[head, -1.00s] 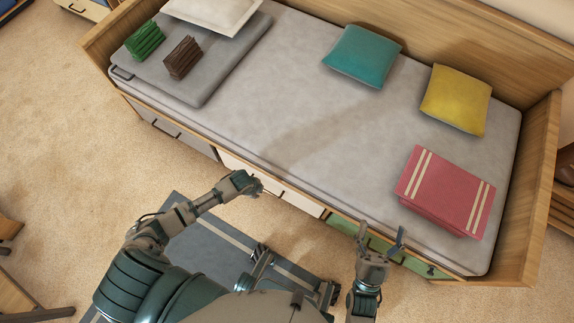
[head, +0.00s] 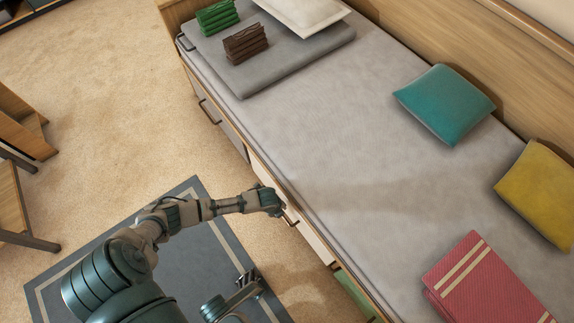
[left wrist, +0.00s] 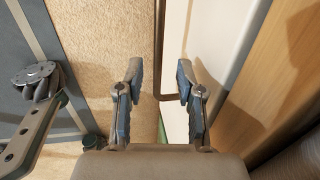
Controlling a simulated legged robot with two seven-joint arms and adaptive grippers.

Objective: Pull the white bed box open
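The white bed box (head: 313,240) is under the front of the bed, its front partly hidden by my left arm. Its dark bar handle (head: 291,221) shows just past my left gripper (head: 270,202). In the left wrist view, my left gripper (left wrist: 160,77) is open, with its two fingers apart. The thin dark handle (left wrist: 158,60) runs between the fingers, and the white box front (left wrist: 208,45) is beside it on the right. I cannot tell whether the fingers touch the handle. My right gripper is not in view.
A grey box (head: 218,118) and a green box (head: 354,294) flank the white one under the bed (head: 350,145). Carpet (head: 120,120) in front is mostly clear. A dark mat (head: 85,245) lies under me. Wooden furniture (head: 18,120) stands at the left edge.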

